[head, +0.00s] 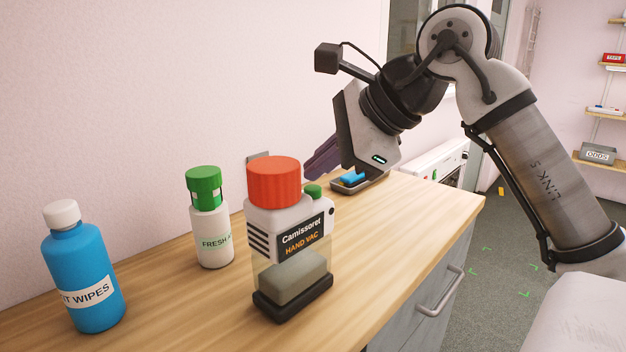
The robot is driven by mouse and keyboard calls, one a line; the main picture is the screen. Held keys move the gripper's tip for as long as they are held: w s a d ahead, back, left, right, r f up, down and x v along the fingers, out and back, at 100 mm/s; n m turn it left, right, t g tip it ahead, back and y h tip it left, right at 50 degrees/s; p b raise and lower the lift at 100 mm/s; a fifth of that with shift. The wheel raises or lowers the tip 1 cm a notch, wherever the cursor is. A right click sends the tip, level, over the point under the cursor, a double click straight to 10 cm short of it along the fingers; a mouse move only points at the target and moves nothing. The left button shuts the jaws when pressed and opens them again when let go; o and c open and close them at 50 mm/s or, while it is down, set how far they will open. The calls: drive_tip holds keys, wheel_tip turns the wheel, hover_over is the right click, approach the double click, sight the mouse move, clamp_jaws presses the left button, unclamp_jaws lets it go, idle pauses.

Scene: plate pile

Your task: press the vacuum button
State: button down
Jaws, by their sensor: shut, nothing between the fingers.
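The hand vacuum (291,235) stands upright on the wooden counter, labelled "Camissoret HAND VAC". It has a white upper body, a clear lower part with a grey block inside, and a dark base. A large red cap (273,183) sits on top. A small green button-like knob (313,191) shows on its top right, partly hidden behind the body and cap. My gripper (312,168) is behind and above the vacuum, its dark fingers shut and empty, pointing down to the left. The fingers appear apart from the vacuum; the exact gap in depth cannot be told.
A blue wipes bottle (83,275) and a white bottle with a green top (211,225) stand to the left. A tray (371,184) with a blue item (352,178) lies behind. The counter (405,240) is bare right of the vacuum, above a grey drawer unit.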

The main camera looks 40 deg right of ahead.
wheel_tip(320, 180, up, 6)
drive_tip(key=p, duration=0.5)
idle(0.5)
